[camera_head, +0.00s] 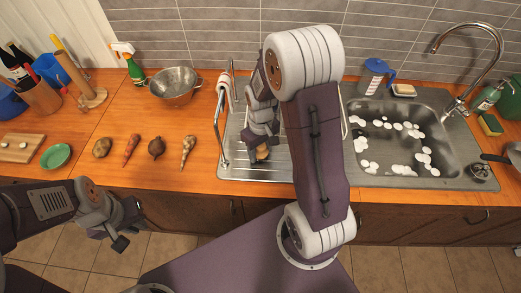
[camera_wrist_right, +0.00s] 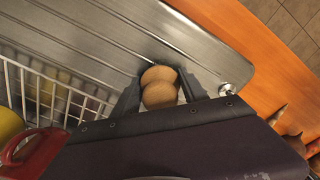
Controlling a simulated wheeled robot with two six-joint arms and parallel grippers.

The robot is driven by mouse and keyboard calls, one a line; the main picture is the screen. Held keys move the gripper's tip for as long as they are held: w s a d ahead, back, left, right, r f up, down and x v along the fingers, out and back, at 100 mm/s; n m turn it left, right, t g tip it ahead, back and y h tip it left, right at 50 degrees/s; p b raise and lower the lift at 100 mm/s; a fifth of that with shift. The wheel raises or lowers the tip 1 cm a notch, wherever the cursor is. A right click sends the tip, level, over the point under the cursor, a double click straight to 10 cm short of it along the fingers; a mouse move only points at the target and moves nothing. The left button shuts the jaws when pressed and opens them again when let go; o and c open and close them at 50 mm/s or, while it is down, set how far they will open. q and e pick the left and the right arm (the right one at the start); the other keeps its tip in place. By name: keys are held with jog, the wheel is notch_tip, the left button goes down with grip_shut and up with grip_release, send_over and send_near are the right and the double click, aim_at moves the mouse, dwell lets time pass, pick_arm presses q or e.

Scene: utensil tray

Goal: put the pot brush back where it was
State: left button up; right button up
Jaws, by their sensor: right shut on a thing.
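The pot brush shows as a pale wooden, two-lobed rounded piece (camera_wrist_right: 159,86) between the fingers of my right gripper (camera_wrist_right: 158,92) in the right wrist view. My right gripper is shut on it, over the ribbed steel drainboard (camera_wrist_right: 85,40). In the head view a small part of the brush (camera_head: 262,153) shows below the right gripper (camera_head: 262,150), near the drainboard's front. I cannot tell whether the brush touches the board. Its bristles and the rest of it are hidden. My left gripper (camera_head: 121,240) hangs in front of the counter, away from the brush; its jaws are unclear.
A white wire rack (camera_wrist_right: 45,95) stands on the drainboard beside my right gripper. The sink (camera_head: 405,135) with white suds lies to the right. A colander (camera_head: 174,88) and several vegetables, including a carrot (camera_head: 131,150), are on the counter to the left.

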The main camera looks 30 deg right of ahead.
jog(key=shift+f, duration=0.2)
jog(key=o, duration=1.3)
jog(key=shift+r, duration=0.3)
notch_tip(320, 180, up, 12)
jog(key=shift+f+p, duration=0.1)
jog(key=shift+p, duration=0.5)
jog(key=s+a+f, duration=0.1)
jog(key=s+f, duration=0.1)
jog(key=s+a+f+m, duration=0.1)
jog(key=s+a+f, duration=0.1)
jog(key=s, duration=0.1)
jog(key=s+a+f+m+t, duration=0.1)
jog(key=s+a+f, duration=0.1)
jog(key=s, duration=0.1)
jog(key=shift+s, duration=0.2)
jog(key=shift+w+f, duration=0.1)
